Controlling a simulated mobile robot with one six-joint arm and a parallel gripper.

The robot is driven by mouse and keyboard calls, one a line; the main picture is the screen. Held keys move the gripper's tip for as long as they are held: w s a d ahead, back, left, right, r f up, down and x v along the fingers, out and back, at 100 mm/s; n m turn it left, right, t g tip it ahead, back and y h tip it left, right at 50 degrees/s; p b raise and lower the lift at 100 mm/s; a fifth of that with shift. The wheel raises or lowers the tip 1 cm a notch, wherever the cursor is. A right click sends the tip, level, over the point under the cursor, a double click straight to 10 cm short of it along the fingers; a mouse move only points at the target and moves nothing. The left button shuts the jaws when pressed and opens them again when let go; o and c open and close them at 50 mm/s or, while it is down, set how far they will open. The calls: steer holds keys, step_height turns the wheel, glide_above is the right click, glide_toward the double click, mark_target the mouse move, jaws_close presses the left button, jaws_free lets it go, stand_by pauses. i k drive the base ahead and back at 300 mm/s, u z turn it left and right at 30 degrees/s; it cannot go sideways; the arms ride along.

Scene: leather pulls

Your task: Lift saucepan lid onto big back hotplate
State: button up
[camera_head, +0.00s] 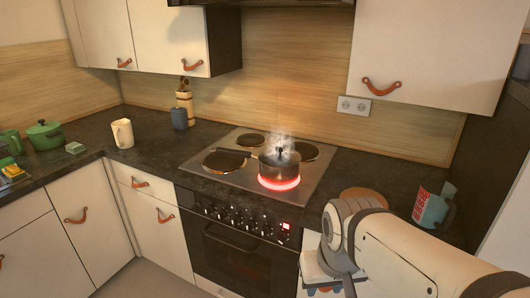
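A dark saucepan (280,170) stands on the front right hotplate, which glows red (279,184). Its long handle (234,153) points left. A lid (281,155) with a dark knob appears to sit on the saucepan, with steam rising around it. The back right hotplate (308,151) is dark, looks larger than the back left one (251,140), and is partly hidden by the saucepan and steam. My arm reaches in from the lower right, well in front of the hob and apart from the saucepan. My gripper's fingers are not visible.
A round wooden board (363,194) and a teal-and-red jug (432,207) are on the right counter. A cream mug (122,133), grey cup (179,118) and green pot (45,136) are left. Wall cabinets overhang.

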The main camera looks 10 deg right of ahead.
mark_target(282, 162)
steer(key=z, duration=0.05)
steer(key=i, duration=0.9)
steer(key=u, duration=0.1)
